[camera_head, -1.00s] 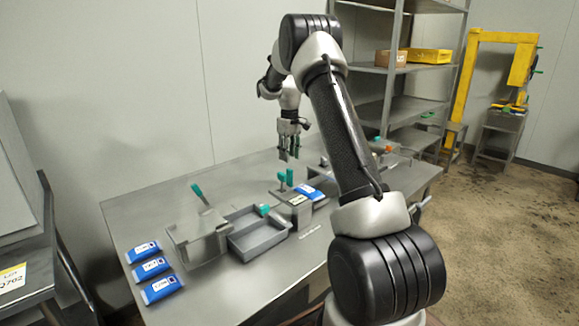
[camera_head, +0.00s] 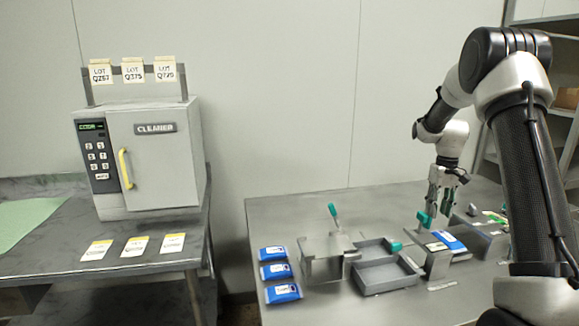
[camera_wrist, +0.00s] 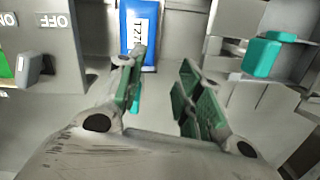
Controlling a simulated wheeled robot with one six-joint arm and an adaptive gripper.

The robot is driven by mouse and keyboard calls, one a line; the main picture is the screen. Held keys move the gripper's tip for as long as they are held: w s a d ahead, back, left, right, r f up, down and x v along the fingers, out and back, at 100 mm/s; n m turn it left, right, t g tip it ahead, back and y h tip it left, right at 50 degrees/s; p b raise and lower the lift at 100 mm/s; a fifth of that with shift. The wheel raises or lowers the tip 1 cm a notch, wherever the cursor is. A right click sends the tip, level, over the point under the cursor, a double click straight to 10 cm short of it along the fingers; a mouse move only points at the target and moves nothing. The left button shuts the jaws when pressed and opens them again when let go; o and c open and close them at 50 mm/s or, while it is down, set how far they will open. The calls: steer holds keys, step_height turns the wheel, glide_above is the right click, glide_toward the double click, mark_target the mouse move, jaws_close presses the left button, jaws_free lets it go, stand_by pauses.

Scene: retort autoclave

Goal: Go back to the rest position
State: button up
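My gripper (camera_head: 441,196) hangs pointing down above the right part of the steel table, near a fixture with a teal handle (camera_head: 424,219). In the wrist view its two green-padded fingers (camera_wrist: 167,95) stand apart with nothing between them. A blue pouch (camera_head: 449,241) lies on the fixture, and a blue pouch (camera_wrist: 139,30) shows beyond the fingertips in the wrist view. My upper arm fills the right side of the head view.
A shelf (camera_head: 545,120) stands at the right.

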steer(key=s+a+r+t, duration=0.2)
steer(key=s+a+r, duration=0.2)
steer(key=s, duration=0.7)
steer(key=s+a+r+t, duration=0.1)
steer(key=s+a+r, duration=0.3)
steer(key=s+r, duration=0.4)
steer(key=s+a+r+t, duration=0.2)
steer(key=s+a+r, duration=0.3)
steer(key=s, duration=1.1)
steer(key=shift+r+t, duration=0.3)
steer(key=shift+r, duration=0.2)
steer(key=shift+s, duration=0.1)
